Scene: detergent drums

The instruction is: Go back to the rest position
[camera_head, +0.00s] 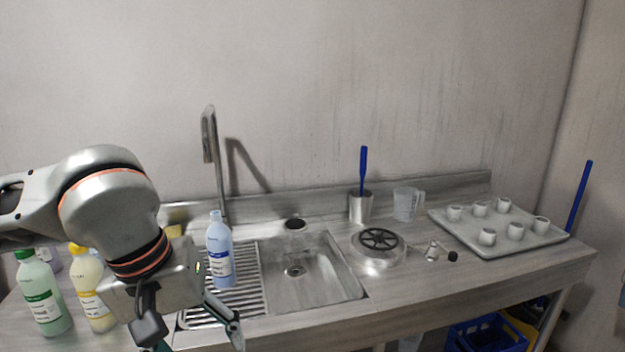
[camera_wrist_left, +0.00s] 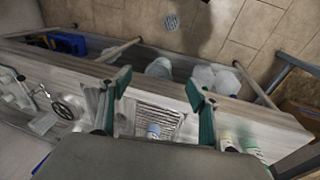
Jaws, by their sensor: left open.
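My left arm comes in from the left in the head view. Its gripper (camera_head: 198,338) hangs low in front of the counter's left part, partly cut off by the lower edge. In the left wrist view my left gripper (camera_wrist_left: 156,82) has its two green-padded fingers wide apart, with nothing between them. A blue bottle (camera_head: 219,252) stands upright on the ribbed drainer (camera_head: 250,282), behind and apart from the gripper. A green bottle (camera_head: 42,295) and a yellow bottle (camera_head: 90,288) stand left of my wrist. My right gripper is not in view.
The sink basin (camera_head: 310,275) is empty, with a tall faucet (camera_head: 211,160) behind. To the right are a round metal drum (camera_head: 379,249), a clear jug (camera_head: 407,204) and a tray (camera_head: 545,240) of several white cups. A blue crate (camera_head: 490,336) lies below the counter.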

